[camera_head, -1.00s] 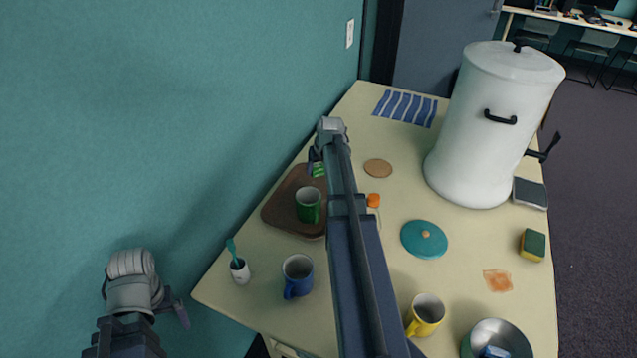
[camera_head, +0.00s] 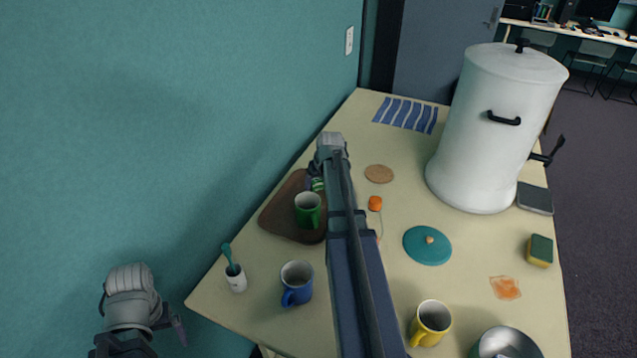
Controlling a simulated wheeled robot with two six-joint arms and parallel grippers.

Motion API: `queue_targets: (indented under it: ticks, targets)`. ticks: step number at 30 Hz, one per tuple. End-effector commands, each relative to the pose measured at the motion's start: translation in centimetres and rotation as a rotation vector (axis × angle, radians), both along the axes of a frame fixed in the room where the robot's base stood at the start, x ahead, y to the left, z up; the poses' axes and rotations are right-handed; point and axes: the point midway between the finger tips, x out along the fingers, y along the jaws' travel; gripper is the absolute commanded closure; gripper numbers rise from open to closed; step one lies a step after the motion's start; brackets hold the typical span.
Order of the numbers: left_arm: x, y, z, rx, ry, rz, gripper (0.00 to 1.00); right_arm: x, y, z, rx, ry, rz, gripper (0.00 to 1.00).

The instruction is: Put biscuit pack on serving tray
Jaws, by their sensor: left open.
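The serving tray (camera_head: 279,226) is brown and lies on the table's left side, with a green mug (camera_head: 307,211) on it. A small green-and-white pack, which looks like the biscuit pack (camera_head: 318,185), shows at the tray's far right edge, mostly hidden by my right gripper (camera_head: 316,178). My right gripper points down there and appears shut on the pack; its fingers are largely hidden. Whether the pack touches the tray cannot be told. My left gripper (camera_head: 168,326) is open and empty, left of the table by the wall.
A yellow mug (camera_head: 430,323), teal lid (camera_head: 427,246) and large white urn (camera_head: 485,135) are to the right. My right arm crosses the table's middle.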

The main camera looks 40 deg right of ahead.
Motion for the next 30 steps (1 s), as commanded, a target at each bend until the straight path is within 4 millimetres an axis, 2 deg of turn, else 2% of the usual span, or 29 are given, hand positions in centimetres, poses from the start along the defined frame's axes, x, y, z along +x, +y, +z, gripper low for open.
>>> queue_targets:
  ticks: [1,5,17,23,30]
  targets:
    - [0.0,0.0,0.0,0.0,0.0,0.0,0.04,0.0,0.0,0.0,0.0,0.0,0.0,0.18]
    - [0.0,0.0,0.0,0.0,0.0,0.0,0.04,0.0,0.0,0.0,0.0,0.0,0.0,0.04]
    - [0.0,0.0,0.5,0.0,0.0,0.0,0.04,0.0,0.0,0.5,0.0,0.0,0.0,0.04]
    - [0.0,0.0,2.2,0.0,0.0,0.0,0.04,-0.6,0.2,2.2,0.0,0.0,0.0,0.04]
    - [0.0,0.0,5.7,0.0,0.0,0.0,0.04,-1.9,0.6,5.7,0.0,0.0,0.0,0.04]
